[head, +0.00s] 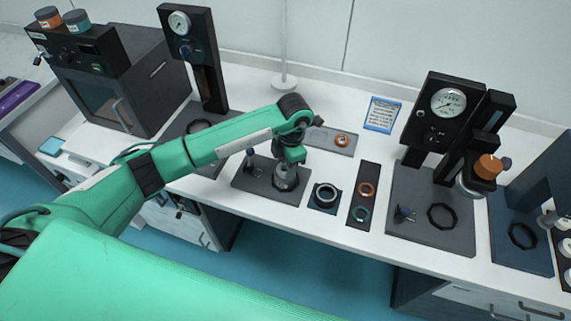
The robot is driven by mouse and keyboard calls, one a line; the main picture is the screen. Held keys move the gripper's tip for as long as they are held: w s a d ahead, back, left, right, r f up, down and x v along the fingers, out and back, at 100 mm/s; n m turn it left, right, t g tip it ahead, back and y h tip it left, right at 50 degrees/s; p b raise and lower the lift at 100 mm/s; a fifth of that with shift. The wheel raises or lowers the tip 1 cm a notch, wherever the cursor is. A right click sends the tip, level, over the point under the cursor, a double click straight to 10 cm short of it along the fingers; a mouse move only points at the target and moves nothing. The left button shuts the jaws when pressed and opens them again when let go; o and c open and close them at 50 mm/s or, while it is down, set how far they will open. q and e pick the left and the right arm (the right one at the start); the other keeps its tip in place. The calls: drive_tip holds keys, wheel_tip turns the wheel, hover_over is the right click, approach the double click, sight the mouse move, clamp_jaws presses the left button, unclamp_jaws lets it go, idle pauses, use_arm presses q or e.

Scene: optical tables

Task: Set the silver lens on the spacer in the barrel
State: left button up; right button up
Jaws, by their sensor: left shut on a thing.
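My left gripper (288,163) points down over a dark plate (243,184) near the middle of the bench. It is shut on a small silver-grey thing, which I take to be the silver lens; the fingers and wrist mostly hide it. A grey cylinder (286,181), seemingly the barrel, stands on the plate right below the fingers. I cannot tell whether the held thing touches it. The spacer and the barrel's inside are hidden. My right gripper is not in view.
Right of the plate are a silver-rimmed ring on a small dark pad (314,208) and a black tray (362,201) with copper and teal rings. A grey tray (318,138) with a copper ring lies behind. Gauge stands (445,105) (188,45) rise on both sides.

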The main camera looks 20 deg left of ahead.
use_arm(q)
drive_tip(key=shift+f+b, duration=0.15)
drive_tip(key=shift+b, duration=0.15)
idle(0.4)
drive_tip(key=o, duration=1.1)
drive_tip(key=shift+c, duration=0.2)
